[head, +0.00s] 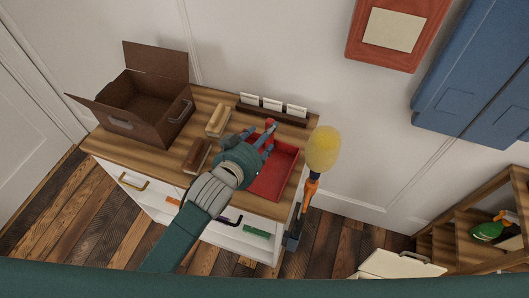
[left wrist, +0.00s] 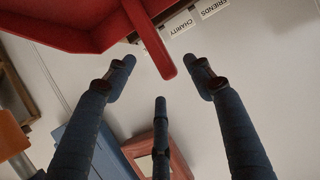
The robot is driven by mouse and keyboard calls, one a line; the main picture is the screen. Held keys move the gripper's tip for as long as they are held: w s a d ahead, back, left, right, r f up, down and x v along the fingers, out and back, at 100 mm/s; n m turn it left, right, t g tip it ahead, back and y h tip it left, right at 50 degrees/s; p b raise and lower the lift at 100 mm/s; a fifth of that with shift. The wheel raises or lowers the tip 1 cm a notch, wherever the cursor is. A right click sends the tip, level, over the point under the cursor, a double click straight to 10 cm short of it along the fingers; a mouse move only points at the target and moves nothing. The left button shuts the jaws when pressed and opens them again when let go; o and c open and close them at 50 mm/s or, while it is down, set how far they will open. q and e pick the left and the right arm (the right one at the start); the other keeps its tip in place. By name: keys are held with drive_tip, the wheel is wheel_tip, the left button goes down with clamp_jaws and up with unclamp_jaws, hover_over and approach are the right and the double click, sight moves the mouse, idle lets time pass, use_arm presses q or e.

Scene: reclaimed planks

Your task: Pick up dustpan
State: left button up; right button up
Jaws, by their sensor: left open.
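The red dustpan (head: 278,178) lies on the wooden top of a white drawer unit, near its right end. Its short red handle points toward the wall. My left gripper (head: 264,139) is above the dustpan's handle end and hides part of it. In the left wrist view, the red pan (left wrist: 60,22) fills the upper left, and its handle (left wrist: 150,40) reaches down between the spread fingertips (left wrist: 163,75). The fingers are open, and I see no clear contact with the handle. My right gripper is in neither view.
An open brown box (head: 145,100) stands at the left of the wooden top (head: 106,145). Two brushes, one pale (head: 218,120) and one dark (head: 198,155), lie left of the dustpan. A card rack (head: 272,109) is behind it. A yellow duster (head: 323,148) stands close on the right.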

use_arm(q)
drive_tip(key=p+x, duration=0.1)
drive_tip(key=x, duration=0.4)
drive_tip(key=shift+w+d+f, duration=0.1)
drive_tip(key=shift+d, duration=0.05)
clamp_jaws()
